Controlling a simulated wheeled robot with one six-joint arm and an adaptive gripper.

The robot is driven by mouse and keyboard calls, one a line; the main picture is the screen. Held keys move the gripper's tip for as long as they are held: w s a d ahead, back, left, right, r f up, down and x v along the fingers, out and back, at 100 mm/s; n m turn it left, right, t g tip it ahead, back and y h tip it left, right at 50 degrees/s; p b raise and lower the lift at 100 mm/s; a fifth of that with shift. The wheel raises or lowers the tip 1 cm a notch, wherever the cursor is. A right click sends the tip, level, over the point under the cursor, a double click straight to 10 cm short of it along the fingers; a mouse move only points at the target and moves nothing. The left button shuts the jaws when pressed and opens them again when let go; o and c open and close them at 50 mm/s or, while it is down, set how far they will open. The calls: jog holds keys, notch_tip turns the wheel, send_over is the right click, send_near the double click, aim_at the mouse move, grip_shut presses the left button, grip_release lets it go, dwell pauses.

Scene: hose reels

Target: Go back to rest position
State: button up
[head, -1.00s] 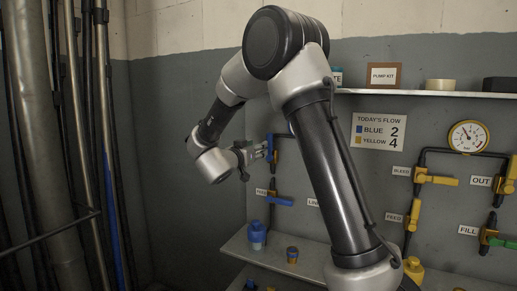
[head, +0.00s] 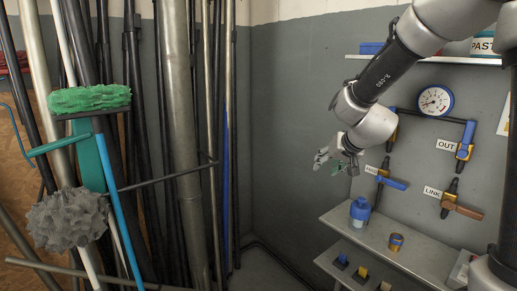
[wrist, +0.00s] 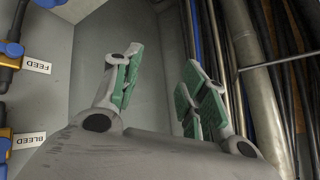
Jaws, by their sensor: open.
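My gripper (head: 335,160) hangs at the end of my arm in the head view, left of the valve panel and above the shelf. My upper arm crosses the top right of the head view and hides part of the wall.
Blue and yellow-brown valves, such as OUT (head: 464,140) and LINK (head: 460,206), line the wall on the right. Pipes (head: 185,130), a green brush (head: 90,99) and a grey mop (head: 67,218) stand left.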

jog(key=s+d+r+g+h, duration=0.1)
jog(key=s+d, duration=0.3)
jog(key=s, duration=0.6)
jog(key=s+d+r+n+g+h, duration=0.1)
jog(key=s+d+r, duration=0.3)
jog(key=s, duration=0.7)
jog(key=s+d+r+g, duration=0.2)
jog(key=s+d, duration=0.4)
jog(key=s, duration=0.5)
jog(key=shift+s+d+r+n+h, duration=0.2)
jog(key=shift+n+h, duration=0.1)
jog(key=shift+h, duration=0.1)
